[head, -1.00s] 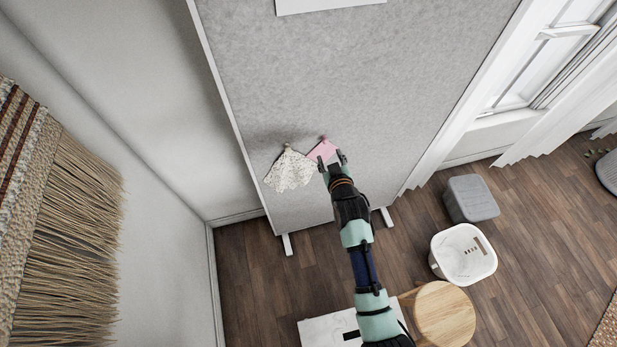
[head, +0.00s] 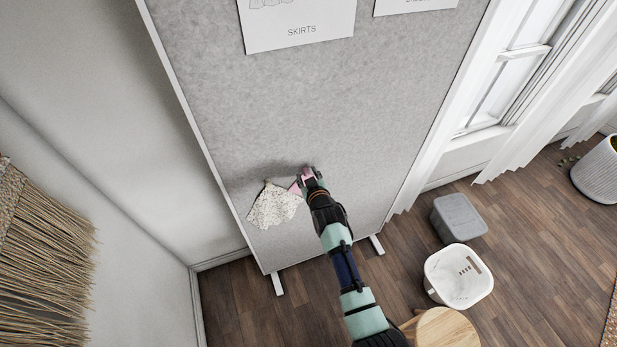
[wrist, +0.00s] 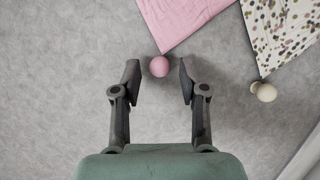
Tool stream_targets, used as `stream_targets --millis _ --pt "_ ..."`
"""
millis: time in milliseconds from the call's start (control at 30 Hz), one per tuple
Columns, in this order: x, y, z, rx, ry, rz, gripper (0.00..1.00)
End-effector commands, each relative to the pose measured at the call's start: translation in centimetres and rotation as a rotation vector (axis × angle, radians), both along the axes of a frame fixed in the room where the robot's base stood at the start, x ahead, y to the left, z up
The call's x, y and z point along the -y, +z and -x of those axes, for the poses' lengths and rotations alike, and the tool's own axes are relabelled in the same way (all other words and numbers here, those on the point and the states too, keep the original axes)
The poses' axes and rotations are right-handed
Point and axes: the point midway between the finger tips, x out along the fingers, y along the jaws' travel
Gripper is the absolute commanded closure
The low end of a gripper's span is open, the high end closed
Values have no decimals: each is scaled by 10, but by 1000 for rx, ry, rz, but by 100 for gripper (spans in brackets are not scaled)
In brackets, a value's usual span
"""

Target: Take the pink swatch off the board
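The pink swatch (head: 295,189) hangs low on the grey board (head: 300,110), mostly behind my gripper in the head view. In the wrist view, a corner of the pink swatch (wrist: 185,18) meets a round pink pin head (wrist: 159,66). My gripper (wrist: 159,78) is open, with one fingertip on each side of the pin head and a gap on both sides. Neither finger appears to touch the pin. In the head view my gripper (head: 309,174) is at the board by the swatch's upper part.
A speckled cloth (head: 272,206) hangs just left of the pink swatch, with its own cream pin (wrist: 264,92). Paper sheets (head: 297,25) are higher on the board. A white bin (head: 458,275), a grey box (head: 460,216) and a wooden stool (head: 445,328) stand on the floor at right.

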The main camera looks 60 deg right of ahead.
Motion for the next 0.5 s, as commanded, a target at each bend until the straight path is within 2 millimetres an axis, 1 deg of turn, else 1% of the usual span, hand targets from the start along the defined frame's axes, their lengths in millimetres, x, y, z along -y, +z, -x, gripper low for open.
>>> stream_targets --millis 33,200,233,500 --pt "0 0 0 0 0 0 70" --pt "0 0 0 0 0 0 99" --pt "0 0 0 0 0 0 100" --pt "-2 1 2 -1 0 -1 100"
